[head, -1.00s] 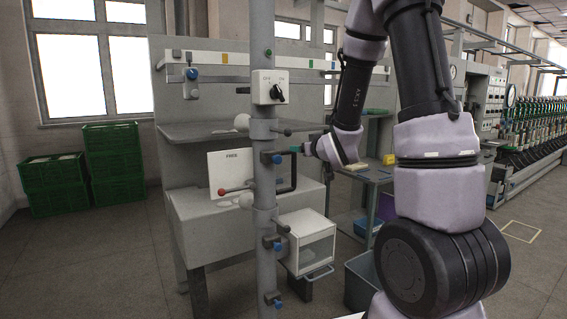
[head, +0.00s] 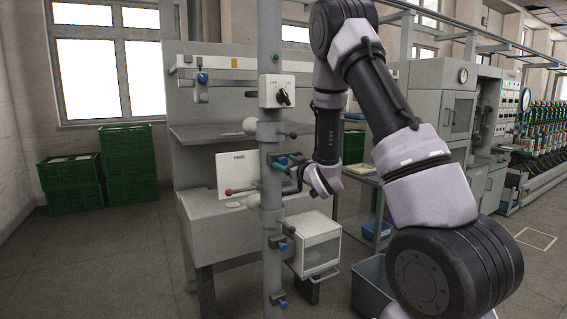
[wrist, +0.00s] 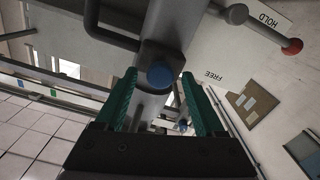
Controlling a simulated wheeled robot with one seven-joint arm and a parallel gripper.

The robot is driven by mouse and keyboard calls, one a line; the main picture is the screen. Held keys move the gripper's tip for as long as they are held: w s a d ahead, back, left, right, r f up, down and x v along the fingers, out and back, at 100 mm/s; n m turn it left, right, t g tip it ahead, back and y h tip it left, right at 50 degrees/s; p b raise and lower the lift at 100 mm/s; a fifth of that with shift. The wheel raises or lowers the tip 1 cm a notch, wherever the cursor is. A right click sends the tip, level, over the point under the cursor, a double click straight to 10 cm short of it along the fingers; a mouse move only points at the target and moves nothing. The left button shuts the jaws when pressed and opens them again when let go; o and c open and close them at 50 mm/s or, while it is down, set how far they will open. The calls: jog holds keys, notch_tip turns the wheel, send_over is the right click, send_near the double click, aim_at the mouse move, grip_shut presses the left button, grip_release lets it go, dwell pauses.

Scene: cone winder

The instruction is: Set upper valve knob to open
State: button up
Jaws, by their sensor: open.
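The upper valve knob (head: 282,161) is small and blue, on the grey upright pole (head: 271,202) in the head view. In the wrist view my gripper (wrist: 159,82) is open, with one green finger on each side of the knob. I cannot tell whether the fingers touch it. The knob's open or closed setting is not readable.
A lower blue knob (head: 282,247) is on the same pole. A switch box (head: 279,92) with a black dial is above. A red-ended lever (wrist: 291,46) is beside a FREE/HOLD plate (wrist: 213,58). A white box (head: 316,245) stands below my gripper.

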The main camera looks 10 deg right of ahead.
jog(key=shift+x, duration=1)
jog(key=shift+c, duration=0.3)
grip_shut()
dwell(0.5)
